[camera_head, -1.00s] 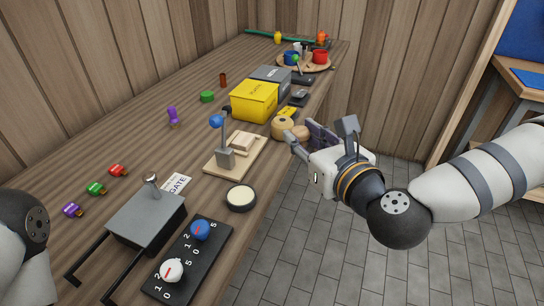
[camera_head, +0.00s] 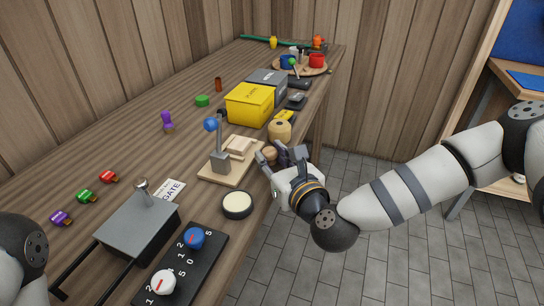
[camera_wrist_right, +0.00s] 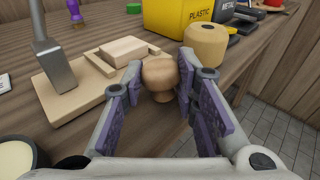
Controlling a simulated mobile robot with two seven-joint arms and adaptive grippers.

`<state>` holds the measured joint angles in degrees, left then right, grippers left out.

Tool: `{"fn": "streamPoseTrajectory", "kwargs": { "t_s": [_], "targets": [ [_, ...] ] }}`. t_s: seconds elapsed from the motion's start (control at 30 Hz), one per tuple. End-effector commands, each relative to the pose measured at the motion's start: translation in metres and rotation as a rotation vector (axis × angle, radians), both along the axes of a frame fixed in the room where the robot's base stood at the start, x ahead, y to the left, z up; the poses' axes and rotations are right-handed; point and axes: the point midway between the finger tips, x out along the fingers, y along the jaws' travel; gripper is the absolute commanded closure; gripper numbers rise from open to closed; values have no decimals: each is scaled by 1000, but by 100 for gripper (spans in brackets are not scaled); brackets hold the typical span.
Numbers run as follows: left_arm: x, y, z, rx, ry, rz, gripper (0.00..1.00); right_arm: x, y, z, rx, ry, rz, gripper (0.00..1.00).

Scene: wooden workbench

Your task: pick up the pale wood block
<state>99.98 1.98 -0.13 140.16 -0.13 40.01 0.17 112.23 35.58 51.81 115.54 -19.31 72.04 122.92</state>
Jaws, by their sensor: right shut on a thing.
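The pale wood block (camera_head: 240,147) lies on a light wooden board (camera_head: 215,177) beside an upright lever with a blue knob (camera_head: 211,124). In the right wrist view the block (camera_wrist_right: 124,49) sits left of and beyond my fingers, not touched by them. My right gripper (camera_head: 282,157) is at the bench's right edge, to the right of the board. Its fingers are shut on a round wooden knob-like piece (camera_wrist_right: 160,75) with a narrower foot, which still appears low at the bench top. My left gripper is out of view; only part of my left arm shows.
A pale spool (camera_wrist_right: 205,44) stands just beyond my right gripper. Yellow (camera_head: 249,104) and grey bins stand further back. A black round dish (camera_head: 237,205), a grey box (camera_head: 138,228) and a dial panel (camera_head: 185,265) are nearer. The bench's left middle is mostly clear.

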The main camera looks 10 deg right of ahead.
Motion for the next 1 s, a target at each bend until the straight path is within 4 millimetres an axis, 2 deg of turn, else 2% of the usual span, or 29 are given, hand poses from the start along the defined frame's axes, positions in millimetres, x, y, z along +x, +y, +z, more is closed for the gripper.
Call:
{"fn": "streamPoseTrajectory", "kwargs": {
  "t_s": [0.07,0.1,0.2,0.57,0.67,1.0],
  "targets": [
    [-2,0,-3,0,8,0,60,0,0,-6,0,4,0,87],
    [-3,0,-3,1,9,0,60,0,0,-6,0,4,0,70],
    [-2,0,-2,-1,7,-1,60,0,0,-4,0,2,0,52],
    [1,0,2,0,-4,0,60,-1,0,0,-4,-2,2,52],
    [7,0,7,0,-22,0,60,-16,-4,3,0,0,0,52],
    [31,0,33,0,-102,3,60,-93,-22,17,1,-4,0,52]
  ]
}}
